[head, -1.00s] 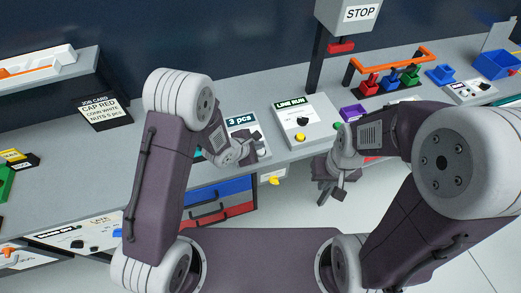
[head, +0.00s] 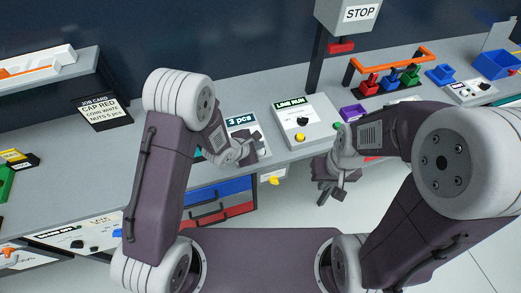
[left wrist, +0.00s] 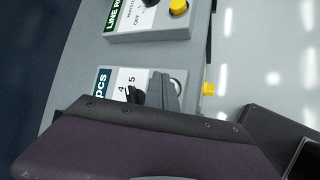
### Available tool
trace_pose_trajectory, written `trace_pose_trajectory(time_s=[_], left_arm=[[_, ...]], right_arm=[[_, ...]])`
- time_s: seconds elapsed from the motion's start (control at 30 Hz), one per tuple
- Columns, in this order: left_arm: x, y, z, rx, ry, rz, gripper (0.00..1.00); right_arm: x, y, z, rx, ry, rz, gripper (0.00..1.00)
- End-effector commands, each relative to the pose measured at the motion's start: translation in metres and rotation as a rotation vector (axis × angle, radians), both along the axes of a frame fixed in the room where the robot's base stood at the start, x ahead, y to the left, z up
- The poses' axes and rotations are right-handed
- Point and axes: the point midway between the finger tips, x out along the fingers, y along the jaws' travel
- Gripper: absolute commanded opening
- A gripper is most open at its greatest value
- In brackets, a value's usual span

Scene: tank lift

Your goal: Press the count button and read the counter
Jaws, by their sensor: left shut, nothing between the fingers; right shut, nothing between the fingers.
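The counter box (head: 240,124) stands on the bench, and its sign reads "3 pcs". In the left wrist view its panel (left wrist: 108,84) shows "pcs", the numbers 4 and 5, a black knob (left wrist: 136,97) and a pale round part (left wrist: 177,86). My left gripper (head: 256,148) is shut and empty over the front of this box. Its finger (left wrist: 166,92) partly covers the round part; I cannot tell whether it touches. The count button is not clearly seen. My right gripper (head: 328,192) is shut and empty in front of the bench edge.
The LINE RUN box (head: 303,118), with a black knob and yellow button (head: 299,138), stands right of the counter. A STOP box (head: 352,14) on a post is behind it. A job card (head: 103,111) stands left. A yellow part (head: 273,180) sticks out below the bench edge.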

Motion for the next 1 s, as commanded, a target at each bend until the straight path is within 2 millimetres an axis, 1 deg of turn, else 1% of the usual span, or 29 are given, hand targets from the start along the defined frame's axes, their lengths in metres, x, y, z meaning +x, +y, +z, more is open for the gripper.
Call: trace_pose_trajectory(time_s=[0.27, 0.5, 1.0], left_arm=[[0.0, 0.0, -0.001, 0.0, 0.0, 0.0, 0.0], [0.0, 0.0, -0.009, 0.001, 0.0, 0.001, 0.0], [0.0, 0.0, -0.011, 0.0, 0.0, 0.0, 0.0]], right_arm=[[0.0, 0.0, 0.0, 0.0, 0.0, 0.0, 0.0], [0.0, 0.0, -0.003, 0.0, 0.0, 0.0, 0.0], [0.0, 0.0, -0.004, 0.0, 0.0, 0.0, 0.0]])
